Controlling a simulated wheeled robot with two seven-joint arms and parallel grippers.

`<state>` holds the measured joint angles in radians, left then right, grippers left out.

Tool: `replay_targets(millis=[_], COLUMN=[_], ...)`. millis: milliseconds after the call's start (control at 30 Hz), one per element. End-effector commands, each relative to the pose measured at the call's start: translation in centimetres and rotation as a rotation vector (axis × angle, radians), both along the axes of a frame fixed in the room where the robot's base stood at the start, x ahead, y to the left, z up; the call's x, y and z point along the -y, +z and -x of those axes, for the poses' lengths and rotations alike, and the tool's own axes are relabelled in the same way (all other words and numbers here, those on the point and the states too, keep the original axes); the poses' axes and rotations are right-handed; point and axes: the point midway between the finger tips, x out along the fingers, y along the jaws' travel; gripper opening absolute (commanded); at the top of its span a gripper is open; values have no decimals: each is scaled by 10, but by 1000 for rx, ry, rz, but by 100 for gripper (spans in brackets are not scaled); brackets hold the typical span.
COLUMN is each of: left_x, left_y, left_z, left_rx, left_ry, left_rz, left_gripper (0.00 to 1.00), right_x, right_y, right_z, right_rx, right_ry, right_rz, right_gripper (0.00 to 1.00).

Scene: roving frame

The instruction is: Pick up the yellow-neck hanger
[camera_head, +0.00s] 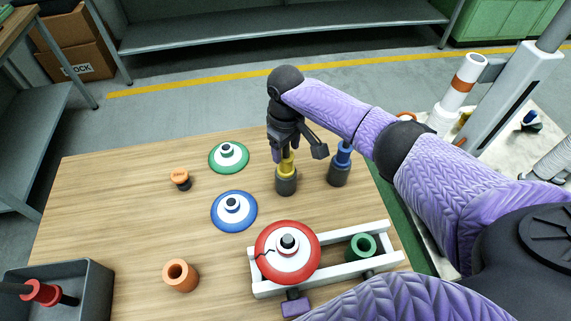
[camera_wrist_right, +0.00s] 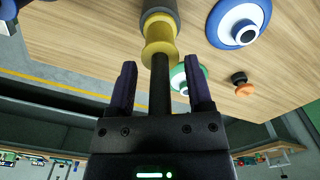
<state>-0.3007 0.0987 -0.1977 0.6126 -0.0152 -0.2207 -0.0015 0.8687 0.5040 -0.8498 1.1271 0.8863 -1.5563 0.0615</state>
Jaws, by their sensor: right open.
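The yellow-neck hanger (camera_head: 286,184) stands upright on the wooden table, with a dark grey base and a yellow neck. In the right wrist view its yellow neck (camera_wrist_right: 160,42) is just beyond the fingertips, and its black stem runs back between the fingers. My right gripper (camera_head: 291,146) is above it, pointing down, with its fingers around the stem. The right wrist view shows this gripper (camera_wrist_right: 161,80) open, with gaps on both sides of the stem. The upper part of the hanger is partly hidden by the gripper in the head view.
A blue-neck piece (camera_head: 339,170) stands close to the right. Green (camera_head: 229,157), blue (camera_head: 234,211) and red (camera_head: 287,252) discs lie left and in front. A white rack (camera_head: 268,288) holds a green cylinder (camera_head: 361,247). Orange pieces (camera_head: 181,276) and a grey bin (camera_head: 100,284) are at left.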

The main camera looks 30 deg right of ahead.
Motion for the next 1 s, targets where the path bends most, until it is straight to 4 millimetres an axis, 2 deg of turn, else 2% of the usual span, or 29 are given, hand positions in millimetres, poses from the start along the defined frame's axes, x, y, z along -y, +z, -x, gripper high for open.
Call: replay_targets(millis=[167, 200, 500, 1000], left_x=[1, 1, 8, 6], left_y=[0, 0, 0, 0], left_z=[0, 0, -2, -2], left_rx=[1, 1, 5, 6], left_ry=[1, 1, 6, 4], left_rz=[1, 2, 13, 10], left_gripper=[59, 59, 59, 59], right_x=[0, 0, 0, 0], right_y=[0, 0, 0, 0], right_z=[0, 0, 0, 0], right_rx=[1, 1, 1, 1], right_ry=[0, 0, 0, 0], right_rz=[0, 0, 0, 1], right_gripper=[66, 61, 0, 0])
